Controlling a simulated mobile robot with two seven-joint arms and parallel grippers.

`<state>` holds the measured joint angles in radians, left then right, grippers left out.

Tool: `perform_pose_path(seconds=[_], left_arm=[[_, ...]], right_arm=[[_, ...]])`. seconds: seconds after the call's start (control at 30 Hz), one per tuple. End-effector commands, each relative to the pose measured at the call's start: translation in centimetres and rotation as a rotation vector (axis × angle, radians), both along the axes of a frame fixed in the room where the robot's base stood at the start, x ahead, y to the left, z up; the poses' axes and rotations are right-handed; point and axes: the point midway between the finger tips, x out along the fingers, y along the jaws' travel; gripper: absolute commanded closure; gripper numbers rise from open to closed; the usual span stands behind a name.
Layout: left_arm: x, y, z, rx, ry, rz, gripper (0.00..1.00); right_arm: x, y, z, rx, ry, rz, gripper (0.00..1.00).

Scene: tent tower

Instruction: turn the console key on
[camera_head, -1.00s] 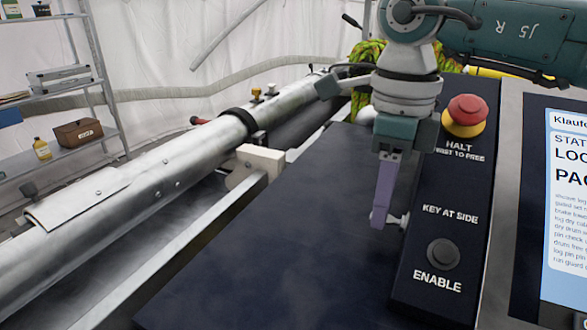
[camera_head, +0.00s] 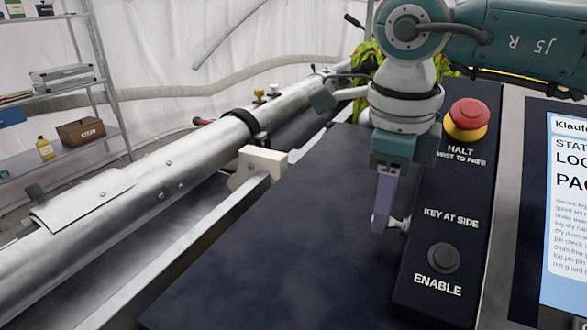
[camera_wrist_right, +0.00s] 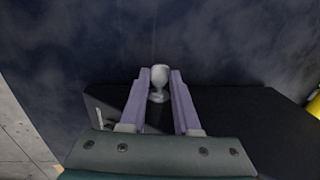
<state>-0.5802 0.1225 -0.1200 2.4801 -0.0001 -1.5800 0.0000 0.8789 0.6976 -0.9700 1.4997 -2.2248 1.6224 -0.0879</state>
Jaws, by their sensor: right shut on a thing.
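The console (camera_head: 432,225) is a dark raised strip with the labels HALT, KEY AT SIDE and ENABLE. Its key (camera_head: 400,223) is a small light-grey piece sticking out of the left side of the strip. My right gripper (camera_head: 382,224) points down beside that side, with its purple fingers at the key. In the right wrist view the key's rounded grey head (camera_wrist_right: 159,78) sits between the two fingertips of my right gripper (camera_wrist_right: 160,86), which is shut on it. The fingers partly hide the key in the head view. My left gripper is not in view.
A long metal tube (camera_head: 150,175) runs along the left. The dark panel (camera_head: 270,250) left of the console is clear.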

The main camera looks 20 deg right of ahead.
Motion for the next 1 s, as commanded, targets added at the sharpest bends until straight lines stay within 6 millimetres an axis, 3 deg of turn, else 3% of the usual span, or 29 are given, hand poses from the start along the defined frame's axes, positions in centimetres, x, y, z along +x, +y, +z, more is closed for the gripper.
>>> perform_pose_path(seconds=[0.1, 0.13, 0.37, 0.67, 0.77, 1.0], left_arm=[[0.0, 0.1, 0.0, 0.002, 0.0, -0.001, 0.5], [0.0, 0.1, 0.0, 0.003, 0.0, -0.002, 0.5], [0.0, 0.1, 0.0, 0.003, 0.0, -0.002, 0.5], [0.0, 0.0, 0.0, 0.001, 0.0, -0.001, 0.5], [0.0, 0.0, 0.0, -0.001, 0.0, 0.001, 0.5], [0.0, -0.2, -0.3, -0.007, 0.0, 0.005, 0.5]], right_arm=[[0.1, 0.0, 0.1, 0.001, -0.002, -0.001, 1.0], [0.1, 0.0, 0.1, 0.001, -0.002, -0.001, 0.66], [0.0, 0.0, 0.1, 0.001, 0.0, -0.001, 0.41], [0.0, 0.1, 0.3, 0.002, -0.001, 0.0, 0.4], [0.0, 0.2, 1.4, 0.002, -0.003, 0.002, 0.4], [-0.4, 0.7, 6.2, 0.004, -0.006, 0.001, 0.4]])
